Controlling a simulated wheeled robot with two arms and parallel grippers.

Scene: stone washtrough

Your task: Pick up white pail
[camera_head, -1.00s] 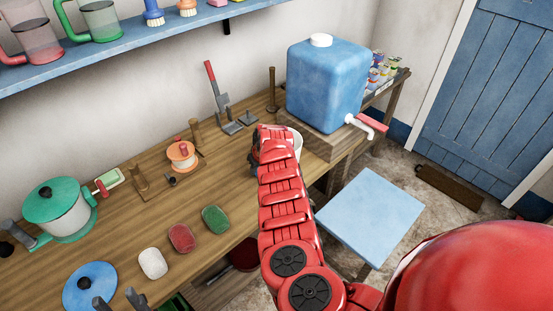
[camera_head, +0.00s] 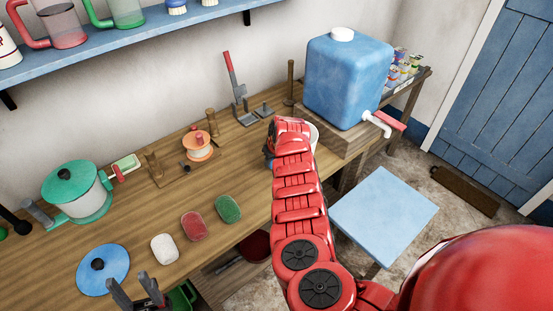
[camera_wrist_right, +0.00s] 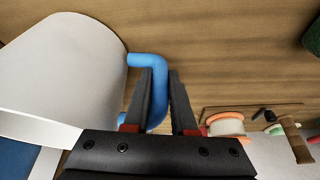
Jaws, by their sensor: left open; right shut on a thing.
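The white pail (camera_wrist_right: 65,75) fills the left of the right wrist view, with a blue handle (camera_wrist_right: 150,62) on its side. My right gripper (camera_wrist_right: 163,75) is shut on that handle, one finger to each side. In the head view only a sliver of the white pail (camera_head: 314,135) shows beside my red right arm, which hides the rest and the gripper itself. The pail is over the wooden bench (camera_head: 235,165), near the blue tank; I cannot tell whether it touches the bench. My left gripper (camera_head: 134,287) is open and empty at the bottom left.
A blue tank (camera_head: 348,80) with a tap stands close behind the pail. A green-lidded pot (camera_head: 78,195), a blue lid (camera_head: 102,270), and white, red and green pads (camera_head: 228,208) lie to the left. A pale blue stool (camera_head: 385,215) stands on the floor.

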